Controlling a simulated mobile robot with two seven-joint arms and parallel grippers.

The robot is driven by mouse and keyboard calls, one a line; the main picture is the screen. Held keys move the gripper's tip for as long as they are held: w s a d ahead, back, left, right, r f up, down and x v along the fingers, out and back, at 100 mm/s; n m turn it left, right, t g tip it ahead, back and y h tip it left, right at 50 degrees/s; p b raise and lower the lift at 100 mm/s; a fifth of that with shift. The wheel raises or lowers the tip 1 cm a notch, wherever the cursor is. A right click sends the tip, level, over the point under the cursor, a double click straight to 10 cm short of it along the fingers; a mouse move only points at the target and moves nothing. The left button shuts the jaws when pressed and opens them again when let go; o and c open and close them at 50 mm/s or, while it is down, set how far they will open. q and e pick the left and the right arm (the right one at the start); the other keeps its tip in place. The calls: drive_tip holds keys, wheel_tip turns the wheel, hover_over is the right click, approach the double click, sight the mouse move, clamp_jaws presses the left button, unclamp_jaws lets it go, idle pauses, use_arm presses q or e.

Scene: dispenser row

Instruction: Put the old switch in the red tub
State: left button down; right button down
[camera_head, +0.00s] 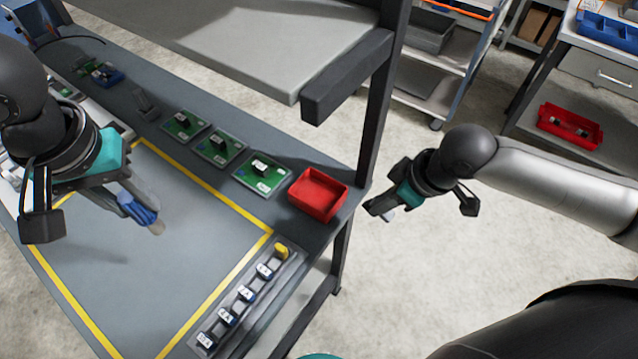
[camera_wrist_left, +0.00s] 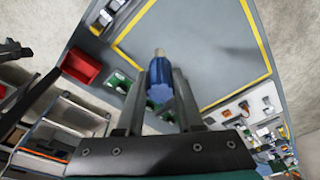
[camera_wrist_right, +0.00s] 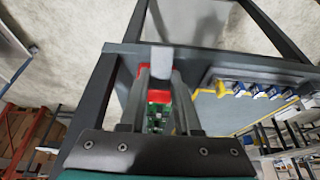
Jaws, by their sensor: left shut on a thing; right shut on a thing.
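The red tub (camera_head: 317,196) stands on the far right corner of the bench and looks empty. It also shows in the left wrist view (camera_wrist_left: 82,66) and, partly hidden by the fingers, in the right wrist view. My right gripper (camera_head: 382,207) is just right of the tub, past the bench edge in the picture. It is shut on a light grey block (camera_wrist_right: 161,60), which may be the old switch; its details are not clear. My left gripper (camera_head: 135,206) is above the bench mat, shut on a blue-handled tool (camera_wrist_left: 160,80) with a tan tip.
Several green boards with black parts (camera_head: 261,174) lie in a row left of the tub. A grey rack (camera_head: 243,295) holds several white-and-blue switches and a yellow piece. A shelf (camera_head: 250,40) and its post (camera_head: 375,120) rise behind. Another red bin (camera_head: 570,126) sits on a cart.

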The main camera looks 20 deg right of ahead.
use_arm(q)
drive_tip(key=shift+w+r, duration=0.15)
drive_tip(key=shift+f, duration=0.2)
use_arm(e)
drive_tip(key=w+a+f, duration=0.1)
drive_tip(key=w+a, duration=0.2)
drive_tip(key=w+a+f, duration=0.1)
drive_tip(key=w+a, duration=0.2)
drive_tip(key=w, duration=0.1)
drive_tip(key=w+a+f, duration=0.1)
drive_tip(key=w+a, duration=0.1)
drive_tip(key=w, duration=0.2)
drive_tip(key=shift+w+a, duration=0.2)
drive_tip(key=shift+a, duration=0.2)
use_arm(q)
drive_tip(key=shift+f, duration=0.2)
use_arm(e)
drive_tip(key=shift+f, duration=2)
use_arm(q)
drive_tip(key=shift+b, duration=0.3)
use_arm(e)
drive_tip(key=shift+f, duration=0.1)
drive_tip(key=c, duration=0.6)
unclamp_jaws()
use_arm(q)
drive_tip(key=shift+r+p, duration=0.95)
drive_tip(key=shift+p, duration=0.05)
use_arm(e)
drive_tip(key=v, duration=1.2)
